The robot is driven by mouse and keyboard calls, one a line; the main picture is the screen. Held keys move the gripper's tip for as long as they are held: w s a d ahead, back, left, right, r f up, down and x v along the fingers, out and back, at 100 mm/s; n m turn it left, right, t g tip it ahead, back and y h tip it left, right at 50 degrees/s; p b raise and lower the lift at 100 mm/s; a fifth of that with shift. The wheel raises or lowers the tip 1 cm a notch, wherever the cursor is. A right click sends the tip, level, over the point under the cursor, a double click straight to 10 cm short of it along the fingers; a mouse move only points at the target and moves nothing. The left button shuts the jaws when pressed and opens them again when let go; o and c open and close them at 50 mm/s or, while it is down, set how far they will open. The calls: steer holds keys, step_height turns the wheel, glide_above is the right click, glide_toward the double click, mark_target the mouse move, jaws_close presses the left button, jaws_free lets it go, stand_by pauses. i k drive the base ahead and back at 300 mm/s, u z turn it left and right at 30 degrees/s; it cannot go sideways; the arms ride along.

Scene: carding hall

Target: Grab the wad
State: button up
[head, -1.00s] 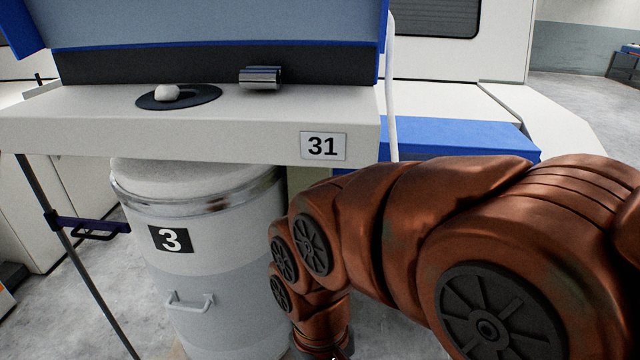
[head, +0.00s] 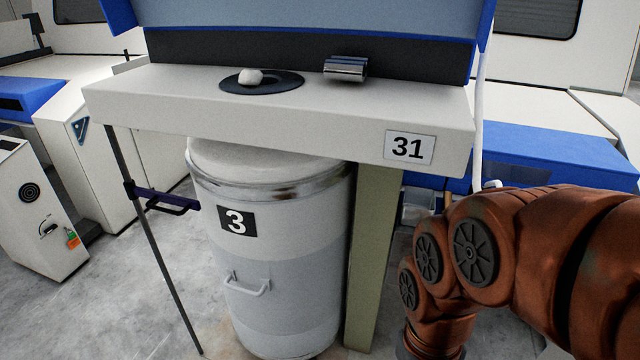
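The wad (head: 250,77) is a small white lump. It rests on a dark round disc (head: 285,84) set on the white ledge of the machine marked 31. My gripper is not in the head view. Only my copper-coloured arm shows at the lower right, bent downward and well away from the wad.
The white ledge (head: 430,110) has a metal roller piece (head: 346,68) right of the disc. Below it stands a can marked 3 (head: 290,250), beside a greenish post (head: 374,250). A thin dark pole (head: 160,250) with a purple handle stands at left. Grey floor (head: 90,310) is open at lower left.

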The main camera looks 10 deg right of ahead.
mark_target(247, 77)
steer(key=z, duration=1.4)
steer(key=i, duration=0.6)
steer(key=u, duration=4)
